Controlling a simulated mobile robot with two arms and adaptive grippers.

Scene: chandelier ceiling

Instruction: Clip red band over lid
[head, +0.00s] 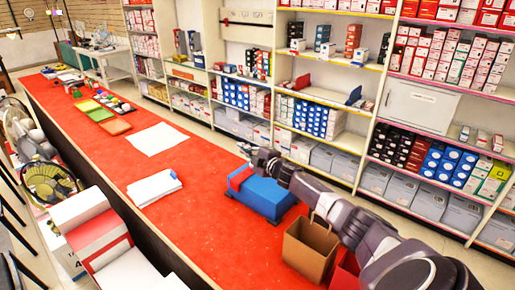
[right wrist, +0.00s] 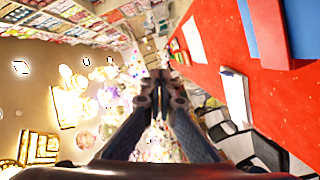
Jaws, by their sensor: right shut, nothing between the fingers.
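A blue box (head: 265,198) sits on the red counter in the head view, right of the middle. A red band (head: 240,178) shows at its left end; whether it is fastened over the lid I cannot tell. My right gripper (head: 247,151) is above the far left side of the box, its arm reaching in from the right. It is shut and empty, apart from the band. In the right wrist view the fingers meet near the centre, and the blue box (right wrist: 243,22) with the red band (right wrist: 269,30) shows at the upper right. My left gripper is out of view.
An open brown paper bag (head: 310,250) stands right of the box under my arm. White papers (head: 155,186) and coloured trays (head: 101,115) lie on the red counter (head: 200,225). Stocked shelves (head: 330,100) stand behind.

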